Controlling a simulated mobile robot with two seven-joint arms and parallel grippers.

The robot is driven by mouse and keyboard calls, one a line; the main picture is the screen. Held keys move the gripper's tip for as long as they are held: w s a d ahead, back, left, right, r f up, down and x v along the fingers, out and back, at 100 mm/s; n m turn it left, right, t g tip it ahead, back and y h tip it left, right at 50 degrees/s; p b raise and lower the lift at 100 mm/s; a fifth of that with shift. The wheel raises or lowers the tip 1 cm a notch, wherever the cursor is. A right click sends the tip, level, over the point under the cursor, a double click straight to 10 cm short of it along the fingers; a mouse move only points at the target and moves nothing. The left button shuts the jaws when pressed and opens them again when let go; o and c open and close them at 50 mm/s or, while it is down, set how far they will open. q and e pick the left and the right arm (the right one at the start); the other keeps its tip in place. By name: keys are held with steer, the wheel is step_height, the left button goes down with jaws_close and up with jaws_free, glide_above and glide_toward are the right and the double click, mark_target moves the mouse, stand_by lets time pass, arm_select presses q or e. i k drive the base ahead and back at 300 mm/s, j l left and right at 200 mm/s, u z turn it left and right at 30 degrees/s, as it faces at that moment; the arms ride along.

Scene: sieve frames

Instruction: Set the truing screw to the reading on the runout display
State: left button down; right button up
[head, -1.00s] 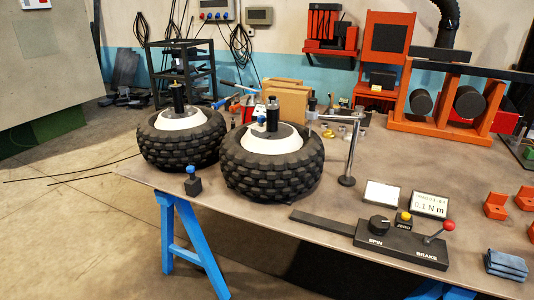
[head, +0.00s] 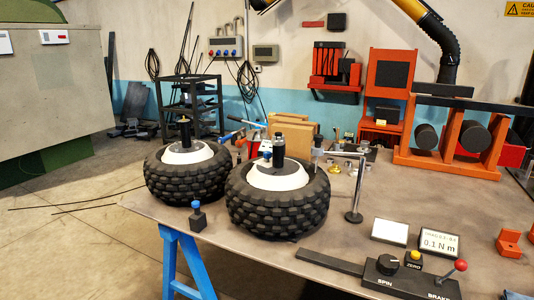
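Two knobbly black tires with white hubs lie flat on the workbench, a left wheel (head: 187,187) and a right wheel (head: 278,210). Each has a dark post at its centre. A small blue-topped part (head: 266,150) sits on the right wheel's hub; I cannot tell whether it is the truing screw. A jointed gauge stand (head: 355,190) reaches toward the right wheel. One display panel (head: 389,231) looks blank. The panel beside it (head: 438,243) reads 0.1 N m under a small line seeming to say TARGET. Neither gripper is in view.
A black control box (head: 412,278) with a SPIN knob, yellow ZERO button and red-knobbed BRAKE lever stands at the front. A black block with a blue knob (head: 197,215) stands near the bench's left edge. Orange stands (head: 460,140) fill the back right. Bare bench (head: 450,200) lies between.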

mark_target(267, 155)
steer(key=j+z, duration=0.1)
steer(key=z, duration=0.35)
steer(key=i+j+z, duration=0.1)
steer(key=z, duration=0.35)
steer(key=j+z, duration=0.1)
steer(key=z, duration=0.3)
steer(key=j+z, duration=0.6)
steer(key=k+j+z, duration=0.1)
steer(key=j, duration=0.3)
steer(key=k+j+z, duration=0.15)
steer(key=j, duration=0.25)
